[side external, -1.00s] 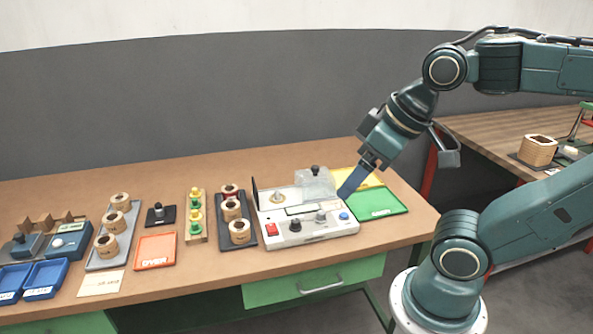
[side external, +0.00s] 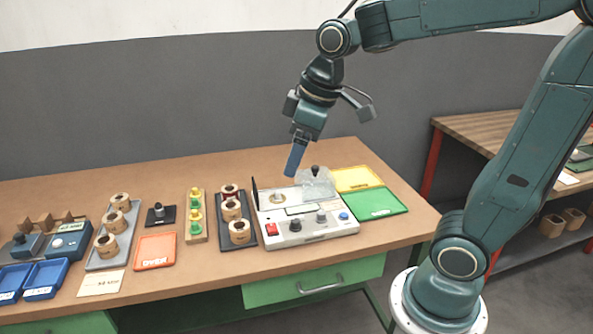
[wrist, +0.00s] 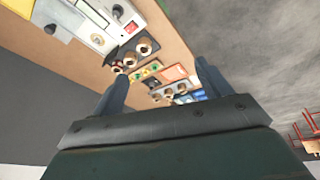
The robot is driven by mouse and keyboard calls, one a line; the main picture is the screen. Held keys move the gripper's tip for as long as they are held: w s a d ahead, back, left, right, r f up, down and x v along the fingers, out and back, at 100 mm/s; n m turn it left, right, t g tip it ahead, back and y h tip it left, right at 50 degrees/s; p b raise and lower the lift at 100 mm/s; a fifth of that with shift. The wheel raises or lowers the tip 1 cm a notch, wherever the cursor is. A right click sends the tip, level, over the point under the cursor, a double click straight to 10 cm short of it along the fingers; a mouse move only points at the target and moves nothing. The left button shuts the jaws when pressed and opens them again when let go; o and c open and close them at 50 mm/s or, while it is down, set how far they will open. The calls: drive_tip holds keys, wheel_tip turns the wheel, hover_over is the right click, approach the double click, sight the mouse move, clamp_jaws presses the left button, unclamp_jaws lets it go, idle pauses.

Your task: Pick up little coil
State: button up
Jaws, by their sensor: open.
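Several wooden coils stand upright in two rows on the bench; I cannot tell for sure which is the little one. One row, with coils (side external: 231,209) of slightly differing size, is on a dark tray (side external: 223,239) left of the white machine. The other row, with coils (side external: 115,221), is on a grey tray (side external: 131,236) farther left. Both rows also show in the wrist view, the dark tray's coils (wrist: 144,46) nearer and the grey tray's coils (wrist: 181,88) farther. My gripper (side external: 292,172) is open and empty, above the back of the machine. Its two fingers (wrist: 162,70) are apart.
A rack of yellow and green pieces (side external: 196,215), an orange tray (side external: 155,251) and blue bins (side external: 46,279) stand to the left.

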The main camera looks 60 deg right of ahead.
drive_tip(key=w+d+f+n+g, duration=0.1)
drive_tip(key=w+d+f+n, duration=0.2)
drive_tip(key=w+f, duration=0.5)
drive_tip(key=w+d+f+n+g+y, duration=0.1)
drive_tip(key=w+d+f+n+g, duration=0.1)
drive_tip(key=w+f, duration=0.6)
drive_tip(key=w+d+n, duration=0.1)
drive_tip(key=w+n, duration=0.1)
drive_tip(key=w, duration=0.1)
drive_tip(key=shift+w+f, duration=0.4)
drive_tip(key=shift+f, duration=0.15)
hover_over(239, 226)
drive_tip(key=s, duration=0.1)
drive_tip(key=shift+s+a+f, duration=0.1)
drive_tip(key=shift+a+f, duration=0.05)
drive_tip(key=shift+f, duration=1.9)
drive_tip(key=shift+s+a+f, duration=0.1)
drive_tip(key=shift+a+f, duration=0.05)
drive_tip(key=shift+f, duration=1.9)
drive_tip(key=shift+w+a+f, duration=0.1)
drive_tip(key=shift+a+f, duration=0.05)
drive_tip(key=shift+f, duration=1.15)
drive_tip(key=shift+a+f, duration=0.15)
drive_tip(key=shift+f, duration=1.1)
